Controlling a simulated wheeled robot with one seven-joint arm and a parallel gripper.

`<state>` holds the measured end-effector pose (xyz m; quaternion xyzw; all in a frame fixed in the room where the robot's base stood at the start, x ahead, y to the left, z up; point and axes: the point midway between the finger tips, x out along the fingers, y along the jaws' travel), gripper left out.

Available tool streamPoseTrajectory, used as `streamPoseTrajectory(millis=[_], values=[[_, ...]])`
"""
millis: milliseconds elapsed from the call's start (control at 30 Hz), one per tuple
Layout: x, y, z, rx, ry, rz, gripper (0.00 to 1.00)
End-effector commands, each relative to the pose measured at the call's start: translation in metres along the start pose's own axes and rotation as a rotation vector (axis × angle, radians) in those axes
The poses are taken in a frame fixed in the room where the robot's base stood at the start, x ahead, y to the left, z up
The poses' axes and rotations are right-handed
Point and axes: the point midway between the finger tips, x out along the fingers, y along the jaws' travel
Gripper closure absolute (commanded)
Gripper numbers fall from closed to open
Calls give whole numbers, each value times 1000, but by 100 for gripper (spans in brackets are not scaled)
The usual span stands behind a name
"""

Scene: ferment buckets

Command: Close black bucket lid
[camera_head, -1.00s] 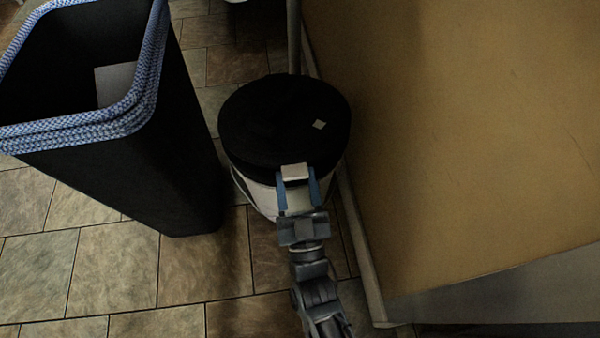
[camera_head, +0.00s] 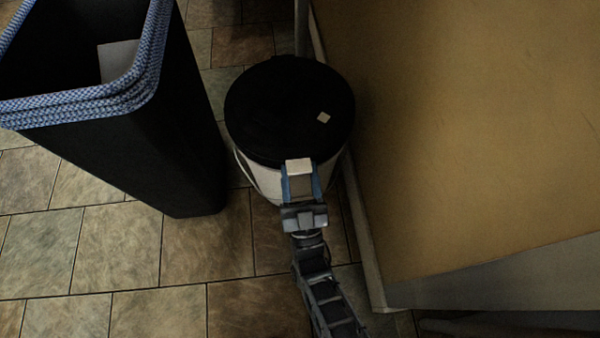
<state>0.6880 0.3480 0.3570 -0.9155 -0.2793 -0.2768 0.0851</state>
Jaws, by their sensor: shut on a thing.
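The black bucket lid (camera_head: 285,105) is a round dark disc on top of the white bucket (camera_head: 262,183), with a small pale square mark near its right side. It looks nearly flat over the bucket; whether it sits fully down all around cannot be told. My gripper (camera_head: 299,170) comes from below at the lid's near edge. Its blue fingers are shut on a small white block-like tab (camera_head: 298,165) at that edge; whether the tab belongs to the lid is unclear. The bucket's near wall is partly hidden behind my gripper.
A tall black bin (camera_head: 160,150) with a blue woven rim stands close on the left. A large tan-topped unit (camera_head: 460,130) rises close on the right. Tiled floor (camera_head: 110,250) is clear at the lower left. A thin pole (camera_head: 301,28) stands behind the bucket.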

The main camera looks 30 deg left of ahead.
Motion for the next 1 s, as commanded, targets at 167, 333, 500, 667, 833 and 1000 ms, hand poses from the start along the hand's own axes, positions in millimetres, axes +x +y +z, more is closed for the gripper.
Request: streamPoseTrajectory(millis=[167, 333, 500, 667, 833, 1000], values=[[-12, 0, 8, -1, -28, -1, 100], [-14, 0, 9, -1, -30, -1, 100], [-13, 0, 8, -1, -28, -1, 39], [-10, 0, 6, -1, -21, -1, 23], [-9, 0, 5, -1, -17, -1, 21], [-12, 0, 5, -1, -17, -1, 21]])
